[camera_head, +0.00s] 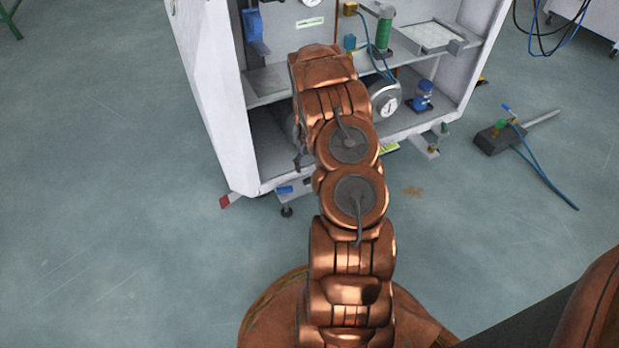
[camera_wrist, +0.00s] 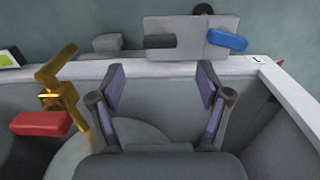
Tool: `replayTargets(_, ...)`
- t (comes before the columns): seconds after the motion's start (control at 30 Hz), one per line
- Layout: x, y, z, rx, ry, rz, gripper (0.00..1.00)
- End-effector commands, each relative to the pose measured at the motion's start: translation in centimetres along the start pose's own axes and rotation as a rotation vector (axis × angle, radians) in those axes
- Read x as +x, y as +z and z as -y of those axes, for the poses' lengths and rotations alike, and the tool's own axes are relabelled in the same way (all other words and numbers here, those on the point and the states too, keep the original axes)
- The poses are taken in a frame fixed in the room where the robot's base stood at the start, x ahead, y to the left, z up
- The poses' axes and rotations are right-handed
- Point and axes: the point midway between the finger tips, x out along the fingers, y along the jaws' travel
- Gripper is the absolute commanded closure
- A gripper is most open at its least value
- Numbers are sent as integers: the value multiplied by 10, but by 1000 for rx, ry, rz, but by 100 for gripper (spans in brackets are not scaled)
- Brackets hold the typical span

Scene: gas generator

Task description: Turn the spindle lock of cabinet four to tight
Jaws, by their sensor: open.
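My gripper (camera_wrist: 160,72) is open and empty in the wrist view, its two fingers spread apart over the cabinet's grey lower floor and front edge. Beyond the fingertips, a light grey plate (camera_wrist: 186,50) outside the front edge carries a blue handle (camera_wrist: 228,40) at right and a dark handle (camera_wrist: 160,41) at left. The gripper touches neither. In the head view the open white cabinet (camera_head: 215,95) stands ahead, with a small blue part (camera_head: 284,190) low at its front. My arm hides the gripper there. I cannot tell which part is the spindle lock; no cabinet number is readable.
A brass valve (camera_wrist: 55,92) with a red handle (camera_wrist: 40,123) stands close left of the gripper. Inside the cabinet are a gauge (camera_head: 389,106), a blue fitting (camera_head: 424,92) and a green cylinder (camera_head: 384,32). A grey pedal-like device (camera_head: 497,137) with a hose lies right.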

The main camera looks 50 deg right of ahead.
Motion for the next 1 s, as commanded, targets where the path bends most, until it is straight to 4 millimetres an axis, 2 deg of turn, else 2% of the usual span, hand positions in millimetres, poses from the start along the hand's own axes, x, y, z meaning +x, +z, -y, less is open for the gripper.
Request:
replayTargets(0.17,12,0,-1,0,0,0,23)
replayTargets(0.6,71,-1,-1,0,1,-3,23)
replayTargets(0.73,78,-1,0,-1,1,-2,23)
replayTargets(1.0,78,-1,0,0,0,-2,25)
